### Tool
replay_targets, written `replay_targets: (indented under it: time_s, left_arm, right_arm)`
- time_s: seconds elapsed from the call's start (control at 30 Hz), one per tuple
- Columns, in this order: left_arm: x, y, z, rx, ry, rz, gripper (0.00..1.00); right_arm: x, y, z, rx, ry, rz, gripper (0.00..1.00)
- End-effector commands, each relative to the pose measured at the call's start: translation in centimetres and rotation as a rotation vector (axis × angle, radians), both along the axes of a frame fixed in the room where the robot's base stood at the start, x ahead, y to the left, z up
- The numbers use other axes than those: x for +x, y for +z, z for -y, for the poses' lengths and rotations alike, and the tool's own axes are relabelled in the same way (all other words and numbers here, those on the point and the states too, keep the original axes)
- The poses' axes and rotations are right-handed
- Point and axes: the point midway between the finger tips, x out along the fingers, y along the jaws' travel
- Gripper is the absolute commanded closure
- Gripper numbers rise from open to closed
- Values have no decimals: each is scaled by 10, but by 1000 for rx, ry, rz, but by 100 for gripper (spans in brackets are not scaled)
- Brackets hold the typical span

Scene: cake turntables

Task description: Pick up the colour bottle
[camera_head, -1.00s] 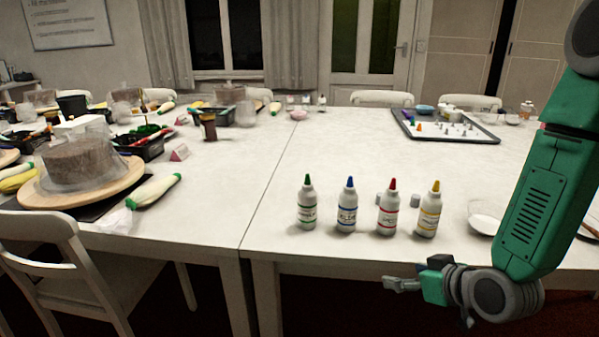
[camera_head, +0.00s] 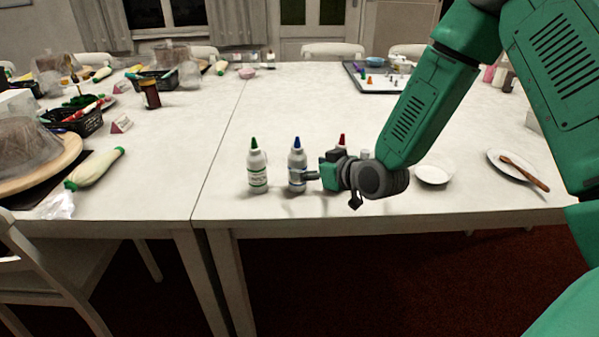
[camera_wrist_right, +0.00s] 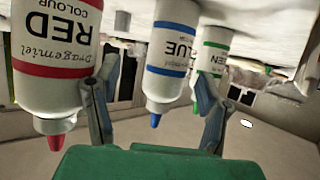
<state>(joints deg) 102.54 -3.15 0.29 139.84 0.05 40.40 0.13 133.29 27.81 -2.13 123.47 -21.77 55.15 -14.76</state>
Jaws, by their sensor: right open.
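Three white colour bottles show on the table in the head view: a green-capped one (camera_head: 257,170), a blue-capped one (camera_head: 297,158) and a red-capped one (camera_head: 342,140) mostly behind my right arm. My right gripper (camera_head: 308,176) is open at the blue bottle's right side. The right wrist view is upside down. There the blue bottle (camera_wrist_right: 170,62) appears between the two fingers (camera_wrist_right: 155,100); contact is unclear. The RED bottle (camera_wrist_right: 50,60) is close beside the left-hand finger. The green bottle (camera_wrist_right: 213,48) is behind the other finger. My left gripper is not in view.
The white table (camera_head: 225,205) is clear in front of the bottles. A small white dish (camera_head: 433,172) and a plate with a wooden spoon (camera_head: 508,160) lie to the right. A tray (camera_head: 355,80) sits at the back. A covered cake (camera_head: 30,150) stands at the left.

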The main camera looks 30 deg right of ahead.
Motion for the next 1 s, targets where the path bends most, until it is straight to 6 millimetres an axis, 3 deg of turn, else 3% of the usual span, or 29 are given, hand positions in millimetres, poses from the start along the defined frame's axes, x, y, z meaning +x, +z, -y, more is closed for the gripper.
replay_targets:
  time_s: [0.27, 0.53, 0.57, 0.67, 1.0]
  left_arm:
    - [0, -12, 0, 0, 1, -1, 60]
    - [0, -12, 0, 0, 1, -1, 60]
    - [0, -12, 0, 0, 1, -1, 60]
    - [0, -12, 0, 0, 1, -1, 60]
    - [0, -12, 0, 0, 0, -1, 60]
  right_arm:
    - [36, -16, -7, -4, 1, 0, 35]
    - [39, -17, -4, 1, 0, 0, 35]
    - [39, -17, -4, 1, 0, 0, 39]
    - [39, -18, -4, 1, 0, 0, 74]
    - [39, -17, -6, -2, 1, -2, 74]
